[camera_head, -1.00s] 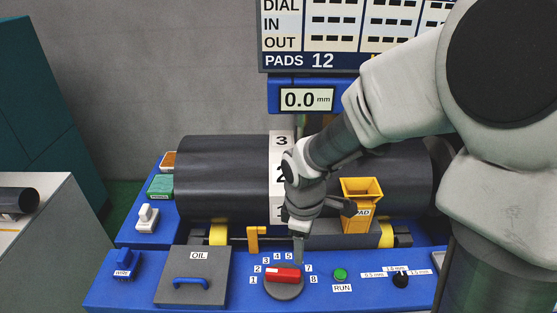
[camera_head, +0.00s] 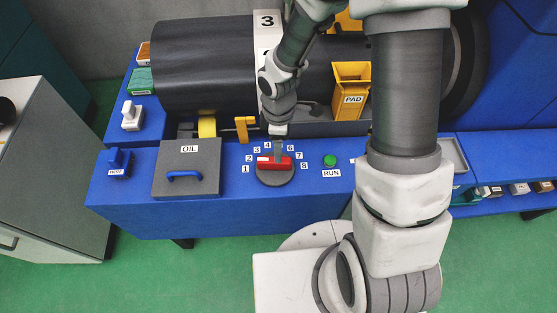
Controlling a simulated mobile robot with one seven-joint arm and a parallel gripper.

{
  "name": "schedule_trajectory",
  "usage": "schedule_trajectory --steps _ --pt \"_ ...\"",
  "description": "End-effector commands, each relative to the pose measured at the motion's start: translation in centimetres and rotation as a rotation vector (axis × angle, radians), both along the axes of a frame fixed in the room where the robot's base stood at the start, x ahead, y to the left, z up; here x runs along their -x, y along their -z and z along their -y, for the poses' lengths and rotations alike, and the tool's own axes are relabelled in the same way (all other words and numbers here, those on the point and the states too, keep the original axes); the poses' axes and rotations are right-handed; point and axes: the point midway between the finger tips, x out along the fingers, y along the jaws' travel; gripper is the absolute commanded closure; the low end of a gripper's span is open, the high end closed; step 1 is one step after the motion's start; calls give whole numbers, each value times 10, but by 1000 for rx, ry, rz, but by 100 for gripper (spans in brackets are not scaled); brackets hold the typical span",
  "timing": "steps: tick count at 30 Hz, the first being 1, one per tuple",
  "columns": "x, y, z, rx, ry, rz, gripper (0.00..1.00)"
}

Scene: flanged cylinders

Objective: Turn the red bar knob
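The red bar knob (camera_head: 274,164) sits on a round grey disc on the blue console, lying roughly left to right across it. A white mark is on its left end, near the 2 of the printed 1 to 8 ring. My gripper (camera_head: 279,150) points down at the knob's far side, right of its middle. A grey finger reaches the bar's far edge; whether it touches is unclear. The fingers overlap in this view, so their opening is hidden.
A grey OIL lid (camera_head: 187,166) with a blue handle lies left of the knob. A green RUN button (camera_head: 330,160) is to its right. Behind stand the large dark roller (camera_head: 205,65) and a yellow PAD holder (camera_head: 351,90). My arm covers the console's right part.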

Motion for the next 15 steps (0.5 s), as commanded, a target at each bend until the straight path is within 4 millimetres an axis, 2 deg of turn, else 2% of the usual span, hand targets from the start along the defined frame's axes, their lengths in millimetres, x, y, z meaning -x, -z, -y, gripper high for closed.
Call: schedule_trajectory --steps 1,6,15 --pt "1 12 -1 1 -2 -3 38" --pt "1 43 0 1 -2 -4 38" --pt "0 75 0 0 0 0 38"
